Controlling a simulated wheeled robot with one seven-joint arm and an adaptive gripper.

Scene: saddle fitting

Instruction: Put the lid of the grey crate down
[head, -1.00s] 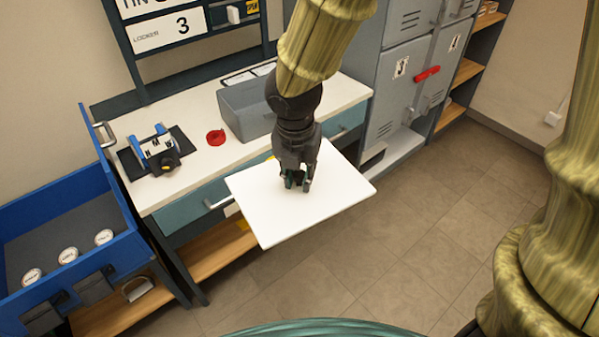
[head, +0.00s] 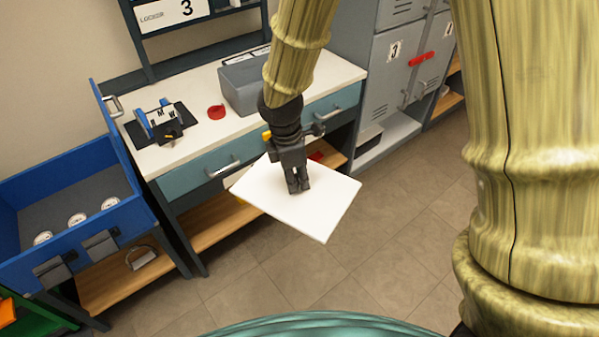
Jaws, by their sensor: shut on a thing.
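My gripper (head: 298,190) points down and is shut on a flat white panel (head: 325,207), the only lid-like thing in view. The fingers meet it near its middle; the exact grip is too small to see. The panel is held in the air in front of the workbench, apart from the grey crate. The grey crate (head: 240,92) stands on the white bench top, behind and to the left of my gripper. My arm covers its right end. I cannot tell clearly from this angle whether its top is open.
The white bench top (head: 205,137) also holds a blue-and-black device (head: 160,122) and a red round item (head: 216,112). Drawers with handles (head: 223,169) face me below. A blue bin (head: 140,228) stands left, grey lockers (head: 395,85) right. The floor (head: 390,230) in front is clear.

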